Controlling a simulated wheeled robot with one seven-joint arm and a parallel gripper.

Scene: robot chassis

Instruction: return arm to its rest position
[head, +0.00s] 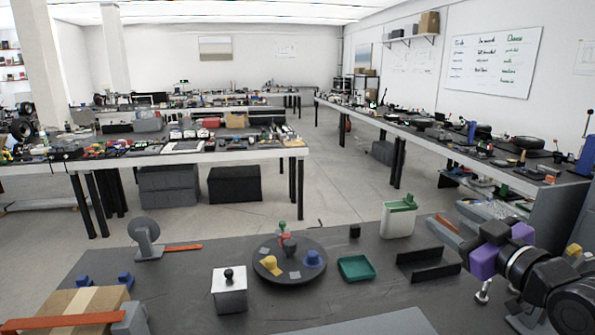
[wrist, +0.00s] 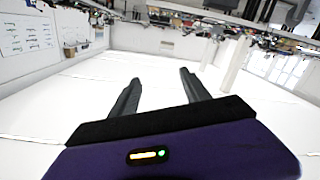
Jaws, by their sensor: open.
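My gripper (wrist: 160,88) shows in the wrist view as two dark fingers spread apart above a purple body. Nothing is between the fingers, and bright white surface lies behind them. The room looks upside down in this view. In the head view my arm is at the right edge, with dark joints and purple parts (head: 487,261) over the right side of the near dark table (head: 330,245).
On the near table stand a round dark turntable (head: 290,283) with small coloured pieces, a grey box with a black knob (head: 230,291), a green tray (head: 356,268), a green-topped container (head: 399,217) and black angled pieces (head: 428,264). Cluttered benches stand beyond.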

